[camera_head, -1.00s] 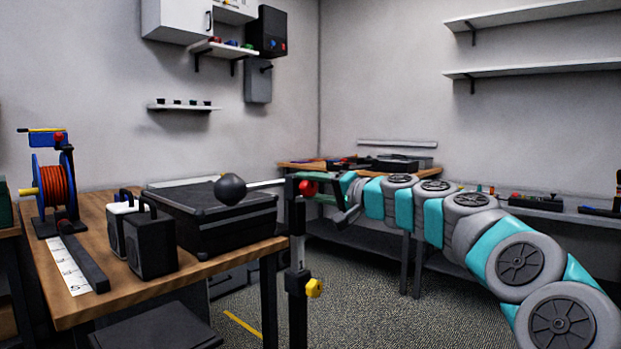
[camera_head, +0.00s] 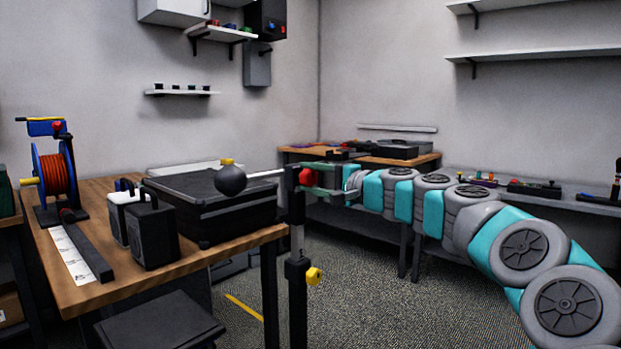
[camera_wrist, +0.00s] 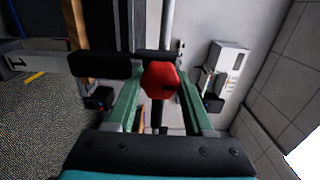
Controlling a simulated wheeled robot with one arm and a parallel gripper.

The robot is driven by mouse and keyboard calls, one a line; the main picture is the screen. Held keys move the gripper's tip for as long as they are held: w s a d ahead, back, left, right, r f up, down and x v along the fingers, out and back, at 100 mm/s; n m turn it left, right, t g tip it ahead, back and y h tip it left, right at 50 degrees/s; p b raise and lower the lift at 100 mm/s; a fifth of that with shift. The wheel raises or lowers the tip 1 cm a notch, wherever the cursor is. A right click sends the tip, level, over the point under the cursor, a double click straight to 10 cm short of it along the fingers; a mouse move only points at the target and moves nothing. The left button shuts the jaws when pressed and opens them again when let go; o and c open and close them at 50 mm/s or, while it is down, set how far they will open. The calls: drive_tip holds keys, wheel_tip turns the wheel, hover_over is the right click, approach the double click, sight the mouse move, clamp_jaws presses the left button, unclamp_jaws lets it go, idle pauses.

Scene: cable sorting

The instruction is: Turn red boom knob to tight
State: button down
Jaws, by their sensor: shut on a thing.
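The red boom knob (camera_head: 307,177) sits near the top of the black stand. In the wrist view the red knob (camera_wrist: 161,83) lies between the two green fingers of my gripper (camera_wrist: 160,90), which is shut on it. My gripper (camera_head: 318,178) reaches in from the right in the head view. A thin boom rod (camera_head: 265,174) runs left from the stand's head to a dark ball (camera_head: 230,179). The knob's markings are too small to read.
A yellow knob (camera_head: 314,276) sticks out lower on the stand's post (camera_head: 297,240). A wooden table (camera_head: 150,285) at the left holds a black case (camera_head: 215,208), speaker-like boxes and a red cable reel (camera_head: 54,175). Carpet floor is open right of the stand.

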drive_tip(key=shift+c, duration=1.6)
unclamp_jaws()
drive_tip(key=shift+f, duration=0.1)
